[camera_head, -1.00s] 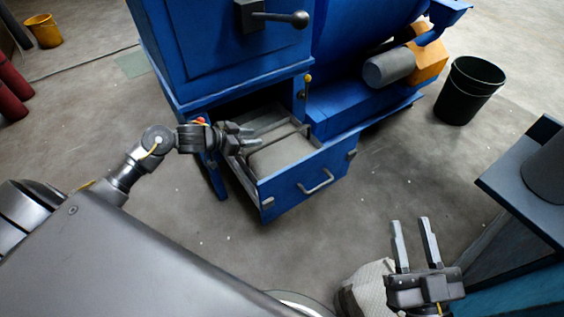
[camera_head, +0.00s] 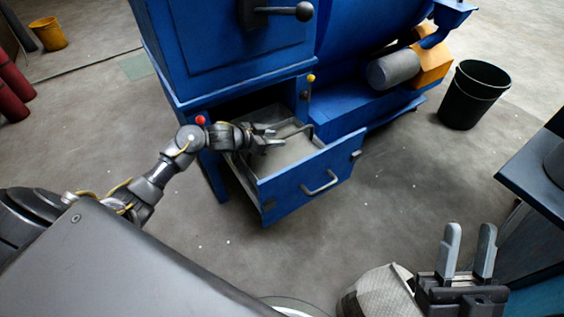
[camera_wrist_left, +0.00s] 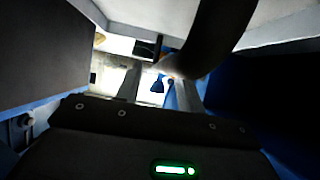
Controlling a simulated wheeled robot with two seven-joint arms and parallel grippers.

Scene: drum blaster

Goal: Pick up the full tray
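The full tray (camera_head: 285,155) sits in the pulled-out blue drawer and shows as a grey, flat-topped mass. A thin dark bar like a handle (camera_head: 295,128) stands above its back right part. My left gripper (camera_head: 276,136) is over the tray inside the drawer, fingers apart and pointing right, just short of the bar. In the left wrist view, the left fingers (camera_wrist_left: 158,82) are apart, and a thick dark bar (camera_wrist_left: 218,35) crosses in front of them. I cannot tell whether they touch it. My right gripper (camera_head: 469,230) is open and empty at the lower right, away from the drawer.
The drawer front (camera_head: 310,185) and the blue machine (camera_head: 230,50) above hem in the left gripper. A red knob (camera_head: 200,120) stands beside the left wrist. A dark bench (camera_head: 535,165) is near my right gripper. A black bucket (camera_head: 474,95) stands on open floor.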

